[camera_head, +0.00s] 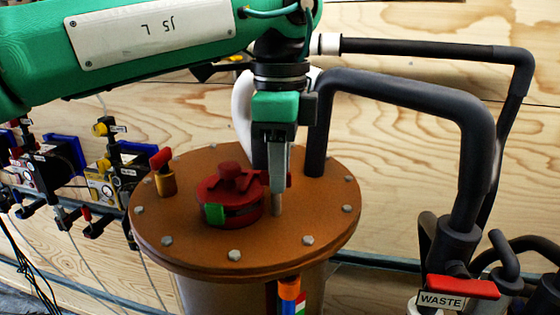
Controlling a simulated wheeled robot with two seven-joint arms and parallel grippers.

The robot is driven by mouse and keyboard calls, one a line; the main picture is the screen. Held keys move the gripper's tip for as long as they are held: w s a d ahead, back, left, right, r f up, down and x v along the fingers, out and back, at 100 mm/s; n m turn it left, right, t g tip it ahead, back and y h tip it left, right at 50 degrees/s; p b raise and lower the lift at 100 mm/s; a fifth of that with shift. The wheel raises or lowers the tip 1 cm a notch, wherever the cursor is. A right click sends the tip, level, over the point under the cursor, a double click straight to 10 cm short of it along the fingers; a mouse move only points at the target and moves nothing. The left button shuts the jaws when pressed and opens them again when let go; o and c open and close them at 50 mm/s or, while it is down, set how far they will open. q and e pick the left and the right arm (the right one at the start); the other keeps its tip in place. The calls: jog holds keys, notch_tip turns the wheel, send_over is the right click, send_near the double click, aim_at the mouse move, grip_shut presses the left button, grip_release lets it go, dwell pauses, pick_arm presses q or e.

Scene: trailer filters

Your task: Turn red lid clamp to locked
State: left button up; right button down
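The red lid clamp (228,190) sits on the brown round lid (190,245) of a tank, left of the lid's middle. It has a raised red knob on top and a green patch on its front side. My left gripper (276,205) points straight down at the clamp's right side. Its fingers hide part of the clamp, and a small red piece shows just right of them. I cannot tell whether the fingers touch or grip that piece, nor how far apart they are. My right gripper is not in view.
A thick black pipe (400,88) rises from the lid's back right and bends down at the right. A small red-handled valve (164,170) stands on the lid's left. A red lever (465,287) with a WASTE label is at lower right. Bolts ring the lid.

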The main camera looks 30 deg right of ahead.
pick_arm(q)
jog(key=shift+r, duration=0.1)
